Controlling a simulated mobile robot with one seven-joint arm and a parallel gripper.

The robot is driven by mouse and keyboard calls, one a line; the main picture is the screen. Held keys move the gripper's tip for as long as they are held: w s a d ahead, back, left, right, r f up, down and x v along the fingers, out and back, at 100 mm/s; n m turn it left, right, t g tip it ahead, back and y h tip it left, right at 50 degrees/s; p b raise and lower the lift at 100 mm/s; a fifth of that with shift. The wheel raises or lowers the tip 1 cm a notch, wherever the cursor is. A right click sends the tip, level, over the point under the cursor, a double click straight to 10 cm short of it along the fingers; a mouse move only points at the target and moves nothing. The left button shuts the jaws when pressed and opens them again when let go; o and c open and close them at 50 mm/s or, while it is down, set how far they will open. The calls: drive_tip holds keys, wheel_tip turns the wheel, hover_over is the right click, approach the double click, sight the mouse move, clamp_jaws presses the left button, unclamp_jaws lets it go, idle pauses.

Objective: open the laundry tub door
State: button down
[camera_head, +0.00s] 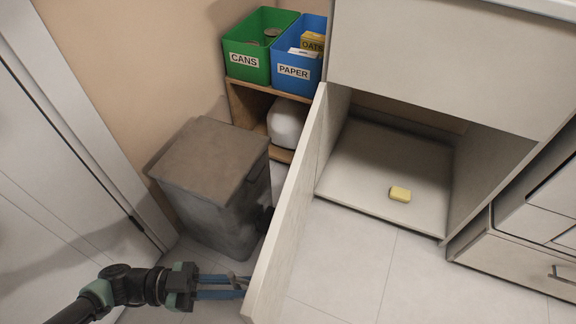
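The laundry tub door (291,210) stands swung wide open at the left side of the tub cabinet (440,62), its free edge toward me. The cabinet's interior shows, with a yellow block (400,194) on its pale floor. My gripper (244,286) is at the lower left, on the outer side of the door, with its blue fingers reaching to the door near its free end. A small grey-brown piece shows by the fingers. The fingertips are partly hidden by the door edge, so I cannot tell whether they grip anything.
A grey lidded bin (215,190) stands left of the door, close to it. Behind it, a wooden shelf (250,98) holds a green CANS box (259,47) and a blue PAPER box (300,65). A drawer unit (510,258) is at right. The floor before the cabinet is clear.

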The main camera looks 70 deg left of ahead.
drive_tip(key=s+a+b, duration=0.3)
drive_tip(key=s+a, duration=0.3)
drive_tip(key=a, duration=0.1)
drive_tip(key=shift+s+f, duration=0.15)
drive_tip(key=shift+s, duration=0.15)
drive_tip(key=c, duration=0.9)
unclamp_jaws()
drive_tip(key=b+v, duration=0.4)
drive_tip(key=v, duration=0.8)
drive_tip(key=shift+d, duration=0.1)
